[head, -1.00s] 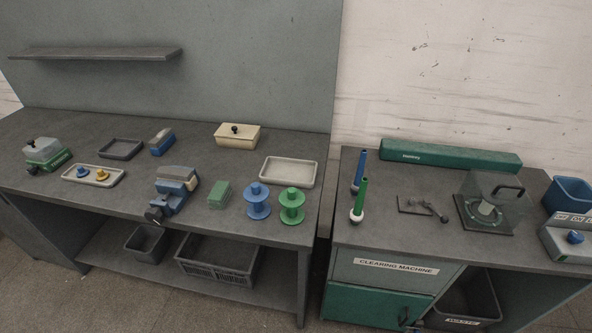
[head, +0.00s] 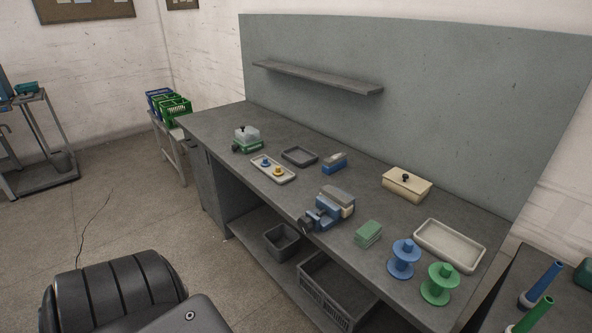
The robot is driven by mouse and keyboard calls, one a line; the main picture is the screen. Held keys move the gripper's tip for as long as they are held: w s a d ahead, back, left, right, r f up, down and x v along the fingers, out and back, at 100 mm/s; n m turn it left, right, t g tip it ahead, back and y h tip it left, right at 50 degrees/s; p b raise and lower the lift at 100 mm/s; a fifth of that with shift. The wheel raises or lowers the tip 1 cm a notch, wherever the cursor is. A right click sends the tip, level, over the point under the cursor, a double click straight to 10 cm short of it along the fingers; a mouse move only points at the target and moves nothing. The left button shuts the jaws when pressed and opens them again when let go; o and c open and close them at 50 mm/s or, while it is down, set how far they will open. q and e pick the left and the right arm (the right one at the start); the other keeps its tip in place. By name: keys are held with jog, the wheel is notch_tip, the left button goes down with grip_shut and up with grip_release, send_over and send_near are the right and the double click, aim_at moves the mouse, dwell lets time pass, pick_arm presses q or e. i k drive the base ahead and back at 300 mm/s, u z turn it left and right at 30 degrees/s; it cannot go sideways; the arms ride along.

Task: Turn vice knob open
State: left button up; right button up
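A blue vice with grey jaws (head: 329,207) sits at the front edge of the grey bench, near the middle of its length. Its dark round knob (head: 305,226) faces out past the front edge. Whether the jaws are apart cannot be told at this size. Nothing touches the vice or the knob. Neither of my grippers shows in the head view. Part of my own dark arm shows at the lower left, well away from the vice.
On the bench (head: 347,244), a green block (head: 367,233), blue spool (head: 404,260) and green spool (head: 439,284) stand right of the vice. A small tray (head: 288,178) with blue and yellow pieces lies left. Bins (head: 283,241) sit below. Open floor (head: 150,215) lies left.

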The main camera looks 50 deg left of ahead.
aim_at(305, 224)
jog(key=u, duration=1.4)
jog(key=k, duration=0.65)
jog(key=z, duration=0.6)
jog(key=i, duration=1.1)
jog(key=u, duration=0.45)
